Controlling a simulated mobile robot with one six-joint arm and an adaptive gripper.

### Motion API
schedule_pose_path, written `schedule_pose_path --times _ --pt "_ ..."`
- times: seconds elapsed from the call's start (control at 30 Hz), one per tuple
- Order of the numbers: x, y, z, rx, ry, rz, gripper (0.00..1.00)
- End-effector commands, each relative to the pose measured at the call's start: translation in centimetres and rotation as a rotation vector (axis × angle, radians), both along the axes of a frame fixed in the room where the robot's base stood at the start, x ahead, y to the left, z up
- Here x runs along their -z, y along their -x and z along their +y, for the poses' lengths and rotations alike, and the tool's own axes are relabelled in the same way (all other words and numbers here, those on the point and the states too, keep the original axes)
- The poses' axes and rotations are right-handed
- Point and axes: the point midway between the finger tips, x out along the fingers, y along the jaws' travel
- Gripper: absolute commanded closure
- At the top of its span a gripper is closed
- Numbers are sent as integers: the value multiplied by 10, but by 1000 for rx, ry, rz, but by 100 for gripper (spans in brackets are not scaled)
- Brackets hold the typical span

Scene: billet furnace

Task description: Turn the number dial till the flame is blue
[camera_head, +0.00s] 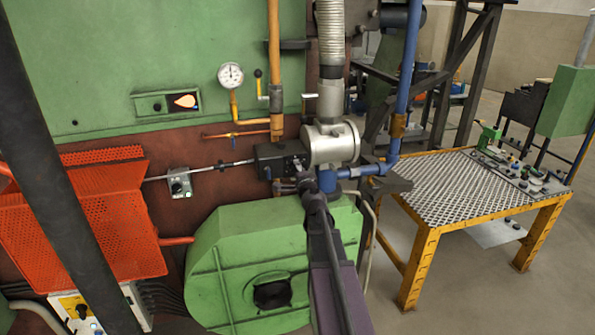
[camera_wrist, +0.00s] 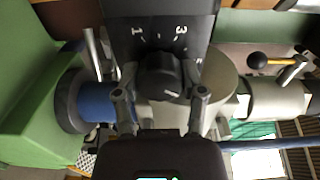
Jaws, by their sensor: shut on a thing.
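The number dial (camera_wrist: 162,76) is a black round knob with a pale pointer mark. It sits on a black box (camera_wrist: 160,12) with white numbers, of which 1 and 3 read clearly. In the wrist view the pointer mark shows at the knob's lower right. My gripper (camera_wrist: 160,96) is shut on the knob, one finger on each side. In the head view my gripper (camera_head: 303,184) is at the black box (camera_head: 278,157), and the dial is mostly hidden there. The flame (camera_head: 186,101) shows in a small window of the green furnace wall, pale with an orange edge, not blue.
A silver valve body (camera_head: 331,143) and blue pipes (camera_head: 366,170) are close right of the box. A green blower housing (camera_head: 237,262) is below. A pressure gauge (camera_head: 230,76) and copper pipes are above. A yellow-framed table (camera_head: 430,196) stands at right, with open floor around it.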

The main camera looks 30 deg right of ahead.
Motion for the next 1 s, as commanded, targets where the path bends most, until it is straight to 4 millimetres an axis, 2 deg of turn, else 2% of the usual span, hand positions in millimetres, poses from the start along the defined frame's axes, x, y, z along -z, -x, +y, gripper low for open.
schedule_pose_path --times 0.3,0.5,1.0 --pt "-1 -1 -1 1 -256 -73 95" --pt "-1 -1 -1 0 -356 -102 95" --pt "-1 -1 -2 2 -408 -118 94"
